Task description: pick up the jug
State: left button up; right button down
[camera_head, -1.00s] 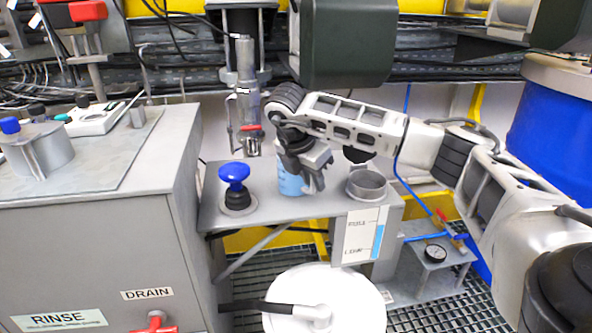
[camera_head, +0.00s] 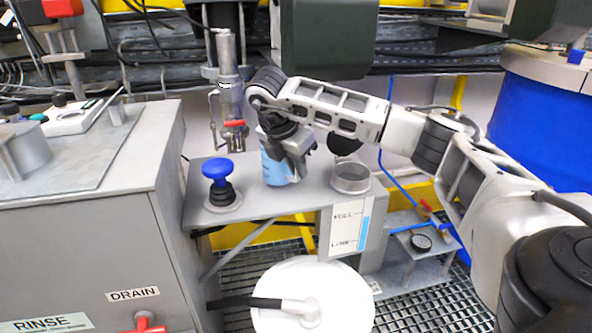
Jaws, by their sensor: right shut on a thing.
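The jug (camera_head: 272,170) is light blue and stands upright, or nearly so, over the small grey shelf. I cannot tell whether its base touches the shelf. My right gripper (camera_head: 290,165) reaches in from the right and is shut on the jug, hiding its upper part and right side. My left gripper is not in view.
A blue mushroom knob (camera_head: 217,172) stands left of the jug, and a round metal cup (camera_head: 350,177) stands to its right. A metal tap with a red handle (camera_head: 230,95) hangs behind. A white round lid (camera_head: 313,300) lies below the shelf. A grey cabinet (camera_head: 80,240) is at left.

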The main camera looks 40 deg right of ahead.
jog(key=shift+w+r, duration=0.1)
jog(key=shift+r, duration=0.75)
pick_arm(q)
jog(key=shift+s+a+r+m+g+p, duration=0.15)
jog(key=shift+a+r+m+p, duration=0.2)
jog(key=shift+p, duration=0.95)
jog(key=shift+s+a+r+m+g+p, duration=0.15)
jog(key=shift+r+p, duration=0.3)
jog(key=shift+p, duration=0.85)
pick_arm(e)
jog(key=s+a+r, duration=0.1)
jog(key=s+r, duration=0.9)
jog(key=s, duration=0.4)
jog(key=shift+a, duration=0.3)
